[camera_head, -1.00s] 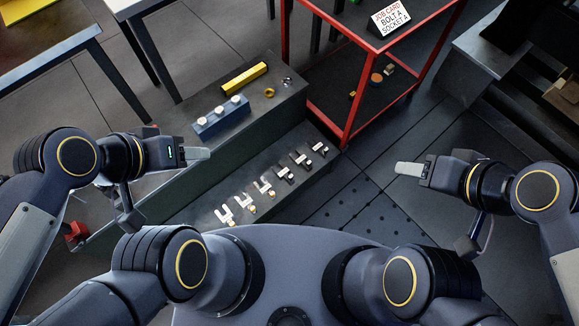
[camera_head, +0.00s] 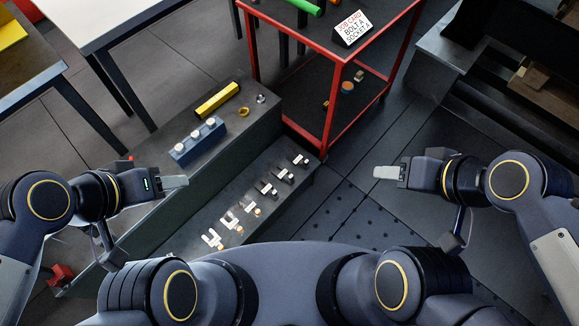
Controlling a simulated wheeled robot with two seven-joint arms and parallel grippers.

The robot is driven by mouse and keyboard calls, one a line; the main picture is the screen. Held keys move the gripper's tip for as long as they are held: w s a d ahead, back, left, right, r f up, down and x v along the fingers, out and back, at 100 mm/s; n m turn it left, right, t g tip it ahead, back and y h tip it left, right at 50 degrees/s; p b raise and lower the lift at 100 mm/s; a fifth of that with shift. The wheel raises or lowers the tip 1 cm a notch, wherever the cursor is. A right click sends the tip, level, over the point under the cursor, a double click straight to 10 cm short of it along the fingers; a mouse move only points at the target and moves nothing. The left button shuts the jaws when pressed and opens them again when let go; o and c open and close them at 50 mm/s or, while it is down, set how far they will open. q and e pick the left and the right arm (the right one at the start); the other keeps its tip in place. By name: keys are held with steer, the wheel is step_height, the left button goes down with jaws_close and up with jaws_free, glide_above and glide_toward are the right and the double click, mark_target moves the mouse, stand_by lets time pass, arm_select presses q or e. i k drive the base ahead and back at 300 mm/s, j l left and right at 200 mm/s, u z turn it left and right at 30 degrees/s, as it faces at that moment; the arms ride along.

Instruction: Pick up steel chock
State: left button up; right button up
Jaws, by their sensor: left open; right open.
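I cannot tell for sure which object is the steel chock. Several small metal parts (camera_head: 268,189) stand in a row on the low step of the grey bench (camera_head: 168,193), some pale and forked, others dark with white labels. My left gripper (camera_head: 175,182) is open and empty, over the bench's left part.
The red trolley (camera_head: 329,110) stands behind, carrying a job card (camera_head: 352,27). The floor (camera_head: 375,215) between bench and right arm is clear.

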mark_target(299, 160)
steer(key=i+l, duration=0.5)
steer(key=i+l+u, duration=0.15)
steer(key=l+u, duration=0.25)
steer(key=i+l+u, duration=0.15)
steer(key=u, duration=0.25)
steer(key=l+u, duration=0.45)
steer(key=u, duration=0.2)
steer(key=i+l, duration=0.05)
